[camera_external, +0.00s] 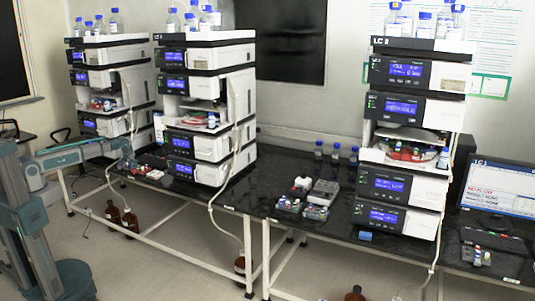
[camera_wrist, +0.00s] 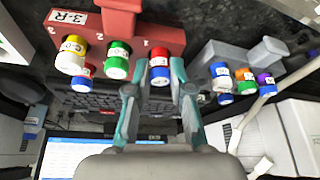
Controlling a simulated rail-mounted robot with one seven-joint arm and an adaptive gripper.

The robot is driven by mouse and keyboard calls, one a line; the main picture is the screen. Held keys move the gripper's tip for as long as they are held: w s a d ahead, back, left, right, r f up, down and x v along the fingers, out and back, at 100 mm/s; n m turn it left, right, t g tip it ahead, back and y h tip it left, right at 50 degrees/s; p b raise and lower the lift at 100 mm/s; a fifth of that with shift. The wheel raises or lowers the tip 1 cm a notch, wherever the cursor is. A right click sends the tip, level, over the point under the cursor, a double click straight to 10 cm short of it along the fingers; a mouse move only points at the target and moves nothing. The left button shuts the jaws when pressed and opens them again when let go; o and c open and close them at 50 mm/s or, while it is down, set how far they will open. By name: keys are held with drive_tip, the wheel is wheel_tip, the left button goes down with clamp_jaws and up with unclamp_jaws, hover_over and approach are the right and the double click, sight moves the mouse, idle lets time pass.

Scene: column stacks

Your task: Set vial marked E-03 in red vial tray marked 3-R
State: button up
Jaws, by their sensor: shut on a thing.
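In the wrist view the red vial tray (camera_wrist: 110,25) has a white label reading 3-R at its left end. A vial with a yellow cap edge (camera_wrist: 72,55) and a green-capped vial (camera_wrist: 117,62) stand along it. My gripper (camera_wrist: 157,82) is shut on a red-and-blue vial (camera_wrist: 159,65), at the tray's right end. I cannot tell if that vial is seated in its slot. The vial markings are too small to read, so I cannot tell which is E-03. In the external view my gripper (camera_external: 127,152) is low over the left bench, beside the left instrument stack.
In the wrist view a grey tray (camera_wrist: 240,52) with several coloured vials stands to the right, with a pale tube (camera_wrist: 258,100) near it. A keyboard and a lit screen (camera_wrist: 88,158) lie below.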

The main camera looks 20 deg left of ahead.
drive_tip(key=o, duration=0.9)
drive_tip(key=a+v, duration=0.1)
drive_tip(key=v, duration=1.1)
drive_tip(key=s+a+f+m+g, duration=0.15)
drive_tip(key=s+a+f, duration=0.35)
drive_tip(key=f, duration=0.5)
drive_tip(key=s+a+f+m+g, duration=0.1)
drive_tip(key=s+a+f+g, duration=0.1)
drive_tip(key=s+f, duration=0.55)
drive_tip(key=s+a+f+m+g, duration=0.2)
drive_tip(key=s+a+f, duration=0.2)
drive_tip(key=f, duration=0.8)
drive_tip(key=s+a+f+g, duration=0.2)
drive_tip(key=s+a+f, duration=0.1)
drive_tip(key=s, duration=0.6)
drive_tip(key=s+a+f+n+g, duration=0.1)
drive_tip(key=s+a+f+g, duration=0.1)
drive_tip(key=s+f, duration=0.4)
drive_tip(key=s+a+f+n+g, duration=0.1)
drive_tip(key=s+a+f, duration=0.3)
drive_tip(key=s, duration=0.9)
drive_tip(key=shift+a+f+g+h, duration=0.15)
drive_tip(key=shift+f+g+h, duration=0.2)
drive_tip(key=shift+g+h, duration=0.1)
